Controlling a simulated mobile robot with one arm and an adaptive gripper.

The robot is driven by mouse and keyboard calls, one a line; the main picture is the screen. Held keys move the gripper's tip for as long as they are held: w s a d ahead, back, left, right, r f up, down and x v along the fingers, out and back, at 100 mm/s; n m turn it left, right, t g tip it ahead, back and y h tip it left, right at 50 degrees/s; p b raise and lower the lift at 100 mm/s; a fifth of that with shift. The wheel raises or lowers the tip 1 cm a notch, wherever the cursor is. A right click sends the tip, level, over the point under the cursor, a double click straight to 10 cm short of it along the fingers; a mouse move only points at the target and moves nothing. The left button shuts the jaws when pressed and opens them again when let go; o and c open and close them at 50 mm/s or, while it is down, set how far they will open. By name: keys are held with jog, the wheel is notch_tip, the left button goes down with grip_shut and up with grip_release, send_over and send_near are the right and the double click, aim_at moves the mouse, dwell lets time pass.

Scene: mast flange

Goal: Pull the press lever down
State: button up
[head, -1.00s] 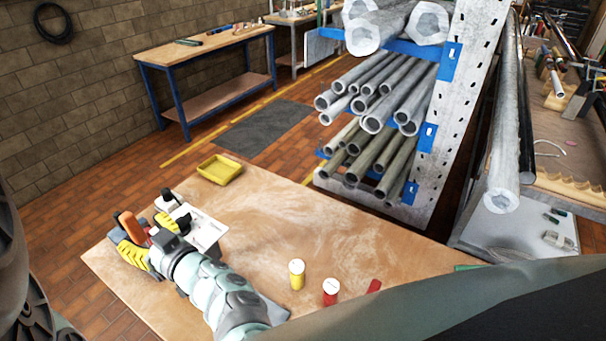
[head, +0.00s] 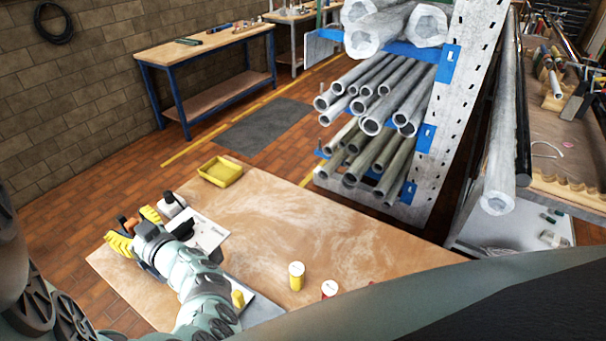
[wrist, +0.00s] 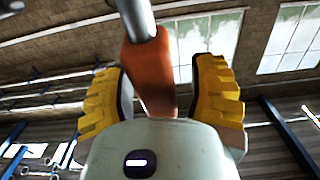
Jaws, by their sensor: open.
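The press lever shows in the wrist view as an orange grip (wrist: 148,72) on a grey metal rod (wrist: 137,18). In the head view a small part of the orange grip (head: 132,223) shows by the yellow fingers, at the table's left end. My gripper (wrist: 160,75) is open, with one yellow finger on each side of the orange grip. A gap shows on the right; I cannot tell whether the left finger touches. In the head view my gripper (head: 129,226) and arm hide most of the press.
The wooden table (head: 280,225) holds a yellow tray (head: 220,171), a white-topped yellow can (head: 296,276), a red can (head: 330,289) and a white sheet (head: 205,232). A black-and-white object (head: 172,204) stands close beside my gripper. The table's middle is clear. A pipe rack (head: 440,130) stands behind.

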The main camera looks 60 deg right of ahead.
grip_shut()
dwell(0.4)
